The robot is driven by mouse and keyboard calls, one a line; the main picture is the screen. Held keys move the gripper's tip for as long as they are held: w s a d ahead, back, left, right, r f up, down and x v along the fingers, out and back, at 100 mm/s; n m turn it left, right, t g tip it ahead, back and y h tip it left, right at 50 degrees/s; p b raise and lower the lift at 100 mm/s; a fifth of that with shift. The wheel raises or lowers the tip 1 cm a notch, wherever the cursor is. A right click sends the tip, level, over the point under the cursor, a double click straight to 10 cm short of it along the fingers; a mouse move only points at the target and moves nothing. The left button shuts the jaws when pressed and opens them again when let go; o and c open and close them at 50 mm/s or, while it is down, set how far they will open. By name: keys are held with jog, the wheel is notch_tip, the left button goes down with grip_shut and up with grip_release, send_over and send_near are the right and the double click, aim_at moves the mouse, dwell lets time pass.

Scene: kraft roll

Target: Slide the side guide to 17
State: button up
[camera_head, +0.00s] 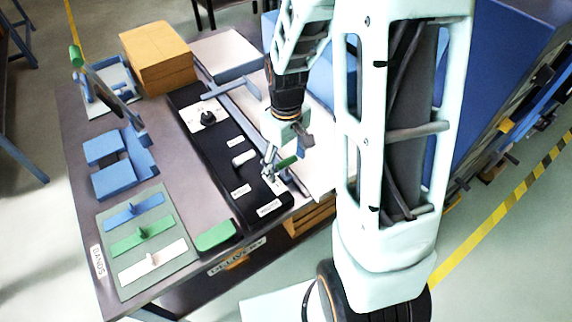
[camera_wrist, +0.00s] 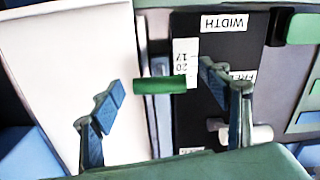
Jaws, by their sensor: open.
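The side guide's green handle (camera_wrist: 160,85) lies crosswise on a narrow grey rail (camera_wrist: 160,125) in the wrist view. It also shows in the head view (camera_head: 287,161), just below my wrist. A white scale strip (camera_wrist: 185,55) with the numbers 17 and 20, upside down, runs beside the rail. The handle crosses the strip on the 20 side, away from 17, and hides part of it. My gripper (camera_wrist: 160,95) is open, with one blue-padded finger on each side of the handle. No finger visibly touches it.
A black panel (camera_wrist: 225,50) with labels and a white knob (camera_wrist: 255,132) lies to the right of the scale. A white sheet (camera_wrist: 85,75) lies to the left. In the head view, cardboard boxes (camera_head: 157,55) and a band tray (camera_head: 185,262) stand on the table.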

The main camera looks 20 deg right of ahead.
jog(key=shift+f, duration=0.7)
jog(key=shift+c, duration=0.7)
jog(key=c, duration=1.7)
jog(key=shift+s+d, duration=0.3)
jog(key=shift+s, duration=0.45)
jog(key=shift+w, duration=0.1)
jog(key=o, duration=1.8)
jog(key=shift+o, duration=0.2)
notch_tip(320, 180, up, 12)
